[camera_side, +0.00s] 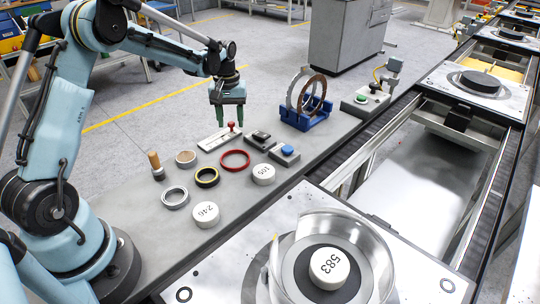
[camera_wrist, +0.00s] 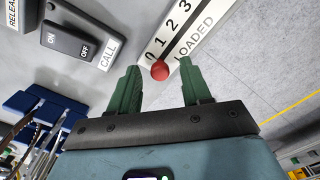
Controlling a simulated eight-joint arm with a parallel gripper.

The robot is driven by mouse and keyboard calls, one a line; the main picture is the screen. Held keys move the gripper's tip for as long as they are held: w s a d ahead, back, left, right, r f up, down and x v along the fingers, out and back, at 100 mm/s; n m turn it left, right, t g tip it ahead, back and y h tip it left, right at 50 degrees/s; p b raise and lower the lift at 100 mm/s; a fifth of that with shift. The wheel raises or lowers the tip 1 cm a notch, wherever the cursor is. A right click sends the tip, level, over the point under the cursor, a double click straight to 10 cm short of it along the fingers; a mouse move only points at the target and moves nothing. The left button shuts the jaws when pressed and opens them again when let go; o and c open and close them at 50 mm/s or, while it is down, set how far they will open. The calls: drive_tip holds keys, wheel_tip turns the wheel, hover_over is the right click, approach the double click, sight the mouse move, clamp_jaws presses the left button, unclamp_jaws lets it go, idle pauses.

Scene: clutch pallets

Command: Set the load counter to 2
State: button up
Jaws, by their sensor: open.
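The load counter (camera_side: 213,141) is a white strip on the grey bench, marked 0 to 3 with the word LOADED; the strip also shows in the wrist view (camera_wrist: 200,22). Its red knob (camera_side: 232,127) stands at the far end of the strip in the side view. In the wrist view the knob (camera_wrist: 160,70) appears beside the 0. My gripper (camera_side: 230,121) is open, pointing down over the knob. In the wrist view its green fingers (camera_wrist: 159,75) lie either side of the knob, with gaps. The knob's foot is hidden.
A black ON/OFF switch (camera_wrist: 70,40) labelled CALL and a blue button (camera_side: 287,149) sit close by. A red ring (camera_side: 235,168), other rings and white numbered pucks (camera_side: 206,213) lie nearer. A blue rack (camera_side: 306,119) holds upright rings to the right.

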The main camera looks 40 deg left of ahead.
sight(220, 137)
clamp_jaws()
drive_tip(key=shift+s, duration=2.25)
unclamp_jaws()
drive_tip(key=shift+r, duration=0.1)
